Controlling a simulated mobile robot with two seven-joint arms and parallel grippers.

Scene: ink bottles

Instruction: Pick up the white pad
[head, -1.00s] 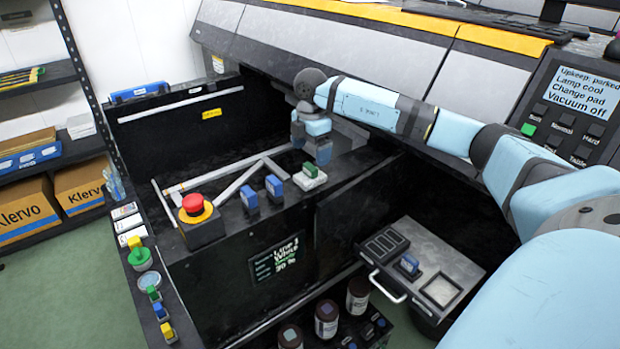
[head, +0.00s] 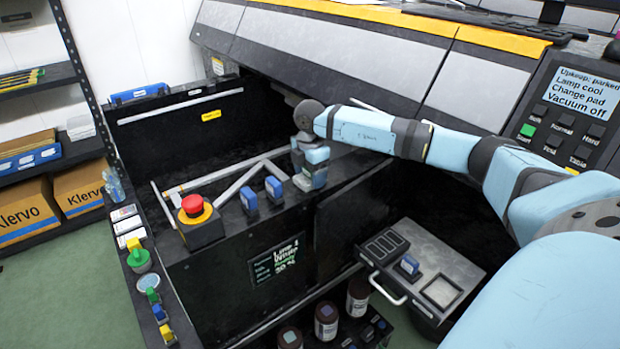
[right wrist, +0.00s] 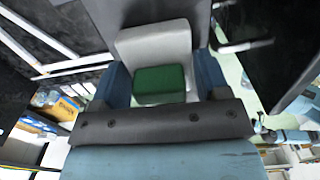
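The white pad (right wrist: 152,42) has a green block (right wrist: 160,84) on it and fills the middle of the right wrist view. In the head view the white pad (head: 301,184) shows at the edge of the black housing, mostly hidden by my right gripper (head: 311,180). In the right wrist view my right gripper (right wrist: 162,85) has one blue finger on each side of the green block. Slim gaps seem to show beside the block, so the fingers look open around it. My left gripper is not in view.
A red stop button (head: 193,206) and two blue blocks (head: 249,199) (head: 273,188) stand left of the gripper on the same ledge. An open drawer (head: 440,250) with a blue-topped piece (head: 409,265) sticks out lower right. Dark bottles (head: 326,322) stand below.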

